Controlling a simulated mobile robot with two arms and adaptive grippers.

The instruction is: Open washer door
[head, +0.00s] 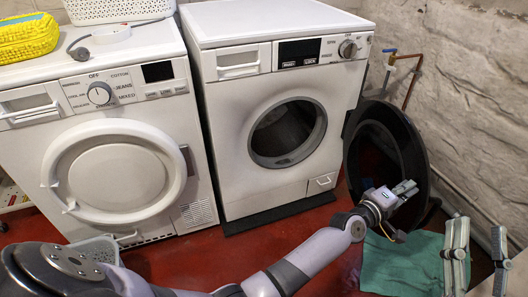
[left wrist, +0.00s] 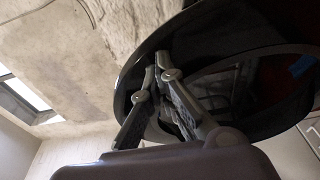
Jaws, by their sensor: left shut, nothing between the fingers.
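The right white washer (head: 231,150) has its round front opening (head: 288,132) uncovered, with a dark drum inside. Its large dark round door (head: 412,150) stands swung out to the right, well away from the front. My left gripper (head: 404,188) is shut and empty, in front of the door's lower part. In the left wrist view the fingertips (left wrist: 160,72) are together before the dark door (left wrist: 255,60); I cannot tell whether they touch it. My right gripper (head: 478,228) is at the lower right, fingers wide apart and empty.
A second white machine (head: 165,211) on the left has its round door closed. A yellow patterned bag (head: 27,38) and a white basket (head: 118,10) sit on top. A green cloth (head: 400,265) lies on the red floor. A rough wall (head: 470,90) bounds the right.

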